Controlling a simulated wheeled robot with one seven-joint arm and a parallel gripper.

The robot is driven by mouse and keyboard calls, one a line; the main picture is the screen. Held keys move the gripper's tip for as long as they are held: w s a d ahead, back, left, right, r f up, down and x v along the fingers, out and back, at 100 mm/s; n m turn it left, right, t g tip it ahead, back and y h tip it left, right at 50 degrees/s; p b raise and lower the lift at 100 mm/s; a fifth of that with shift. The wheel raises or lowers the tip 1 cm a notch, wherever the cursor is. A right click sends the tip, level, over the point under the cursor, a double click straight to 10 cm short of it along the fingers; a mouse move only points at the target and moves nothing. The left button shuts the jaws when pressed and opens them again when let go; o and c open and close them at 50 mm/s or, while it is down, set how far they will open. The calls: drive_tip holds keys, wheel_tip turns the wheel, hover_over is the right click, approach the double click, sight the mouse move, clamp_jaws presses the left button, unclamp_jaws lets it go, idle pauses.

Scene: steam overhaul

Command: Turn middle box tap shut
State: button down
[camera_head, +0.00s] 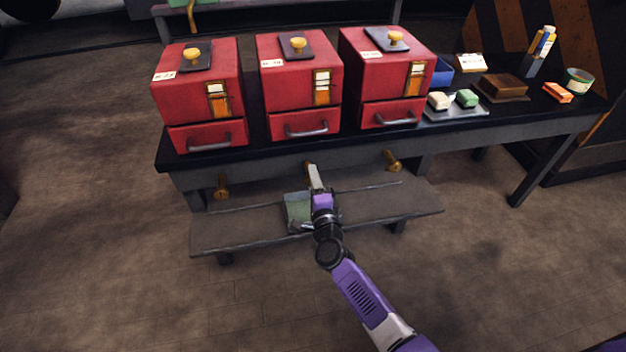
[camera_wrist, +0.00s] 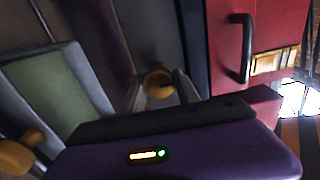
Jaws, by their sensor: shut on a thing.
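The middle tap (camera_head: 308,165) is a small brass piece on the bench front below the middle red box (camera_head: 299,75). It is mostly hidden by my gripper in the head view. My gripper (camera_head: 312,170) reaches up to it and is shut on it. In the wrist view the brass tap (camera_wrist: 156,80) sits between the two fingers of my gripper (camera_wrist: 158,92). The exact angle of the tap's handle is hard to tell.
Brass taps also sit under the left box (camera_head: 221,187) and right box (camera_head: 393,161). The left red box (camera_head: 201,105) and right red box (camera_head: 378,85) stand on the black bench. A low shelf (camera_head: 415,202) with a green bin (camera_head: 297,206) lies beneath my gripper.

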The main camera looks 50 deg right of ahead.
drive_tip(key=shift+f, duration=0.1)
drive_tip(key=c, duration=0.9)
unclamp_jaws()
drive_tip(key=shift+s, duration=0.1)
drive_tip(key=shift+p+v, duration=1)
drive_tip(key=shift+v, duration=2.85)
